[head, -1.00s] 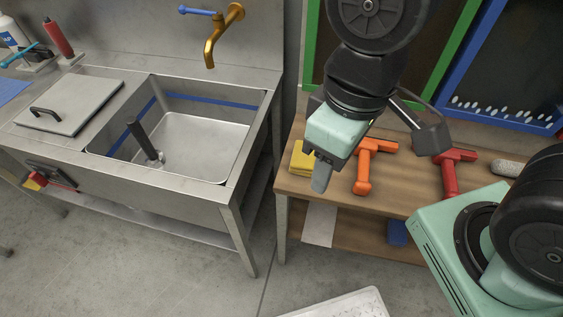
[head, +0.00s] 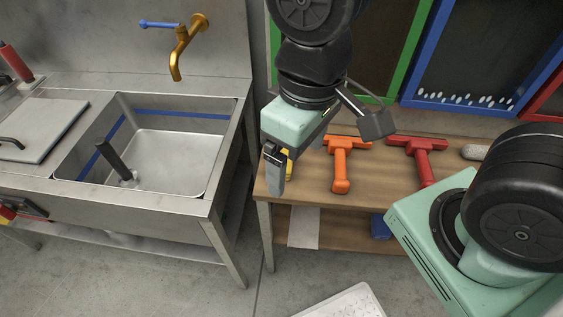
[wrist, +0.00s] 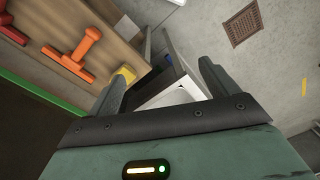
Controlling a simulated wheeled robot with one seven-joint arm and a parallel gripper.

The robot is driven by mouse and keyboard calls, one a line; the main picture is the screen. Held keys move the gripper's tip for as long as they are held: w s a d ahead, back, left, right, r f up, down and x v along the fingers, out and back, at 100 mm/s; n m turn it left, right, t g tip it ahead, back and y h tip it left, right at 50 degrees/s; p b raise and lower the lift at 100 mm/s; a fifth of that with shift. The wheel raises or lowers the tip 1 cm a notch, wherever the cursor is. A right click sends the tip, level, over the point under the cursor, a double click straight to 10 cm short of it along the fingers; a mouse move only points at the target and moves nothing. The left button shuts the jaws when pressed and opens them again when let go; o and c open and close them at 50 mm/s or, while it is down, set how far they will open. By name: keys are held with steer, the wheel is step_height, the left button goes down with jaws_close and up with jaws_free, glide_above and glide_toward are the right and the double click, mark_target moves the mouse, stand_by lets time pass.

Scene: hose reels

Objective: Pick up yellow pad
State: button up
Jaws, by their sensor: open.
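The yellow pad (head: 288,158) is at the left end of the wooden table, mostly hidden behind my gripper in the head view. Only a small yellow strip shows there. In the wrist view the pad (wrist: 124,73) shows at the table's edge, partly covered by the left finger. My gripper (head: 274,168) is at the table's left end, in front of the pad in the head picture. In the wrist view my gripper (wrist: 160,76) has its fingers wide apart, with nothing held between them. The pad is not squarely between the fingers. I cannot tell whether a finger touches it.
On the wooden table (head: 305,181), an orange tool (head: 341,165) and a red tool (head: 424,160) lie to the right of the pad. A steel sink (head: 185,165) stands left, across a narrow gap. Framed boards (head: 470,55) stand behind the table.

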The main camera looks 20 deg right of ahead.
steer(key=w+f+m+b, duration=0.3)
steer(key=w+f+m, duration=0.2)
steer(key=w, duration=0.4)
steer(key=m+b, duration=0.3)
steer(key=m, duration=0.4)
glide_above(289, 167)
steer(key=w+a, duration=0.2)
steer(key=w, duration=0.1)
steer(key=shift+h, duration=0.3)
step_height(289, 167, down, 17)
steer(key=shift+s+d+f, duration=0.15)
steer(key=shift+f, duration=0.05)
steer(key=shift+d+f+p, duration=0.15)
steer(key=shift+f+p, duration=0.45)
steer(key=shift+f, duration=2.05)
steer(key=c, duration=1.1)
